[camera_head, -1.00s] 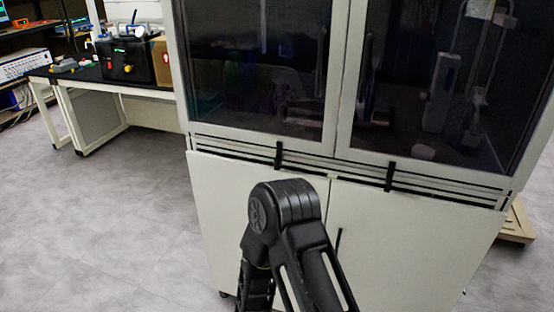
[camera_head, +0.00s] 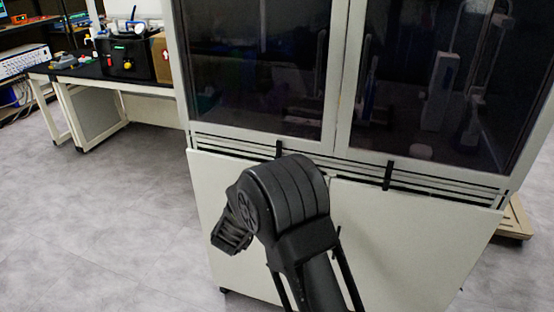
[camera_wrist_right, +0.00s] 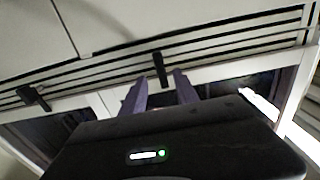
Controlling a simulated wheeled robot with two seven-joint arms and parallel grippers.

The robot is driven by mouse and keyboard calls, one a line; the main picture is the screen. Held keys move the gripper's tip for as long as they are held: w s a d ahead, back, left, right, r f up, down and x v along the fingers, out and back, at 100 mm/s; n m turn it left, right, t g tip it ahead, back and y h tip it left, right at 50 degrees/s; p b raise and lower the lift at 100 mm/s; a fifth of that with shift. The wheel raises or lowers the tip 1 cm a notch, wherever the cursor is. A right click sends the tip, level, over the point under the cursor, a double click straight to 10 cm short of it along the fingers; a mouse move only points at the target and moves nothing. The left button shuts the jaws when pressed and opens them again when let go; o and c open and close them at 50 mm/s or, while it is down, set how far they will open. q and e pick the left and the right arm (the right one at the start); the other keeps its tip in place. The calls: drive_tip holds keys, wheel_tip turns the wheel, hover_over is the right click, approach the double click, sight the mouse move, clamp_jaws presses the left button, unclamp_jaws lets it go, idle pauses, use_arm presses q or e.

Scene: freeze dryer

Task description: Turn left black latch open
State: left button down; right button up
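The left black latch (camera_head: 279,149) is a short dark bar, standing upright at the cabinet's slotted band below the left glass door. The right black latch (camera_head: 389,175) is similar, below the right glass door. The right wrist view appears upside down; there the left latch (camera_wrist_right: 157,66) lies just beyond and between the fingertips of my right gripper (camera_wrist_right: 160,78), which is open. I cannot tell whether a finger touches it. The right latch also shows at the left of that view (camera_wrist_right: 35,98). In the head view my black arm hides the gripper. My left gripper is not in view.
The white cabinet (camera_head: 212,190) has dark glass doors above and plain doors below. A bench (camera_head: 90,75) with a black device (camera_head: 128,58) stands at the back left. The floor (camera_head: 90,220) left of the cabinet is clear. A wooden pallet (camera_head: 515,220) lies at the right.

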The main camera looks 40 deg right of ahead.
sight(279, 153)
drive_tip(key=p+x, duration=0.1)
drive_tip(key=x, duration=0.6)
drive_tip(key=shift+w+d+f, duration=0.1)
drive_tip(key=shift+w+d, duration=0.1)
drive_tip(key=shift+d, duration=0.05)
clamp_jaws()
idle(0.3)
